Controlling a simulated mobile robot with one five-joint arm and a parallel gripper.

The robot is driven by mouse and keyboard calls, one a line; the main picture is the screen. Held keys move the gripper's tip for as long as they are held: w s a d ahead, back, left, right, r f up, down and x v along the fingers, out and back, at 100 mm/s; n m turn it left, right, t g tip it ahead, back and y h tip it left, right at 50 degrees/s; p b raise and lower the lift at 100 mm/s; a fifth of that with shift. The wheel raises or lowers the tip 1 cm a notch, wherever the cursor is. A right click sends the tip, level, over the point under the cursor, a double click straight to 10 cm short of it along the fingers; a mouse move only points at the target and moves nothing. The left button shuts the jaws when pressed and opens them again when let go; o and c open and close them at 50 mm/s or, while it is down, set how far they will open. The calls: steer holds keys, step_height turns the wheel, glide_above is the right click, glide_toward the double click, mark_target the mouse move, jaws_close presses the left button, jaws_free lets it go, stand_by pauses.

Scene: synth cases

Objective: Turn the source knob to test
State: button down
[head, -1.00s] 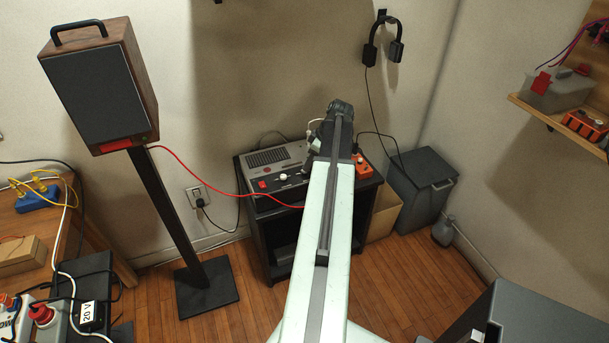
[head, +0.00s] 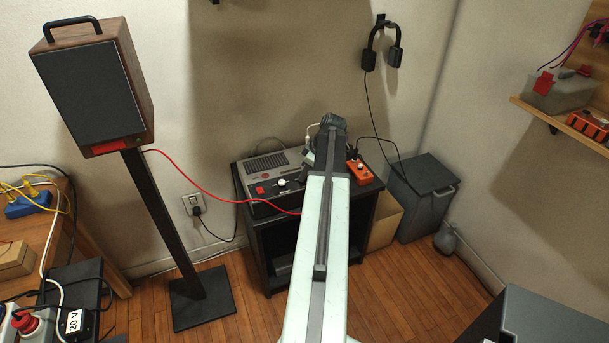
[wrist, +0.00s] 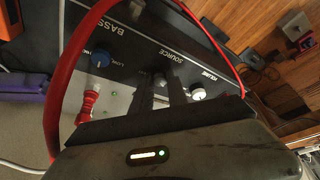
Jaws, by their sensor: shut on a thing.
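The dark amplifier panel (wrist: 130,42) carries the labels BASS, SOURCE and VOLUME in the wrist view. The source knob (wrist: 160,79), small and dark, sits below the SOURCE label, between the fingers of my gripper (wrist: 161,86). My gripper is shut on this knob. Its fingers hide most of the knob, and I cannot read its setting. In the head view the amplifier (head: 262,205) stands on a black cabinet, and my arm hides part of its right side.
A red cable (wrist: 52,110) loops close around my gripper. An orange box (head: 358,171) sits on the cabinet. A speaker (head: 95,85) stands at left.

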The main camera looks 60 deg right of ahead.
steer(key=shift+a, duration=0.15)
steer(key=m+h, duration=0.1)
steer(key=m, duration=0.1)
steer(key=m+h, duration=0.1)
steer(key=m, duration=0.2)
steer(key=shift+a+m, duration=0.2)
steer(key=shift+m, duration=0.1)
steer(key=m, duration=0.2)
steer(key=m+g+h, duration=0.1)
steer(key=m, duration=0.1)
steer(key=m+g+h, duration=0.1)
steer(key=m, duration=0.1)
steer(key=shift+w+a, duration=0.15)
steer(key=shift+w, duration=0.15)
steer(key=m, duration=0.2)
steer(key=m+g, duration=0.1)
steer(key=m, duration=0.1)
steer(key=m+g+h, duration=0.1)
steer(key=m, duration=0.1)
steer(key=shift+w+m, duration=0.25)
steer(key=shift+m, duration=0.15)
steer(key=m+g, duration=0.2)
steer(key=m, duration=0.3)
steer(key=shift+w, duration=0.15)
steer(key=c, duration=1.3)
jaws_free()
